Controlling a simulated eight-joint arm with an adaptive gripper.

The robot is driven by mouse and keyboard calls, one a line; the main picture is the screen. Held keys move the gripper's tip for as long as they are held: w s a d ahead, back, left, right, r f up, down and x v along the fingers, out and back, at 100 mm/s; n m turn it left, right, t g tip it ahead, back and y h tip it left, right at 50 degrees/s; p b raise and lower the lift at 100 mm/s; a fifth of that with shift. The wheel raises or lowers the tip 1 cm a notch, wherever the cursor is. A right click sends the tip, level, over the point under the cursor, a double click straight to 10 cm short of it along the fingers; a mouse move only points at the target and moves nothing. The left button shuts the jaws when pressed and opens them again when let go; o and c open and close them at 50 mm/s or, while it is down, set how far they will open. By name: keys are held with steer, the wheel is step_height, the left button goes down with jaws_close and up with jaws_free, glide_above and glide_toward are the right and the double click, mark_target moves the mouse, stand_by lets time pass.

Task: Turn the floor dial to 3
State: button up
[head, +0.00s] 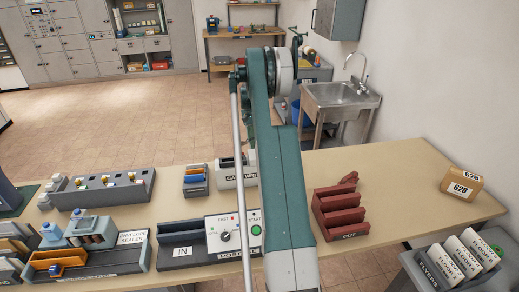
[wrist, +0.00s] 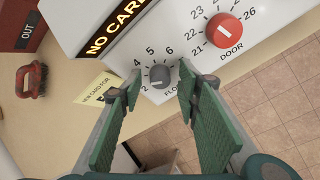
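The floor dial (wrist: 159,76) is a small grey knob on a white panel in the wrist view. The numbers 4, 5 and 6 show along its upper side, and what looks like a 2 at lower left. The left finger is close to where 3 would be, and I cannot read a 3. I cannot tell surely where its pointer aims. My gripper (wrist: 159,86) is open, with one green finger on each side of the dial. I cannot tell whether the fingers touch it. In the head view the arm hides the dial and the fingertips.
A red door dial (wrist: 223,30) sits beside the floor dial, at upper right. A display (wrist: 118,27) reads "NO CARD". A yellow card label (wrist: 92,88) is left of the fingers. A card writer (head: 236,175), IN tray (head: 183,252) and red OUT rack (head: 340,212) stand on the table.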

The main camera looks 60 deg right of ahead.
steer(key=v, duration=1.1)
steer(key=shift+r, duration=0.25)
steer(key=shift+d, duration=0.1)
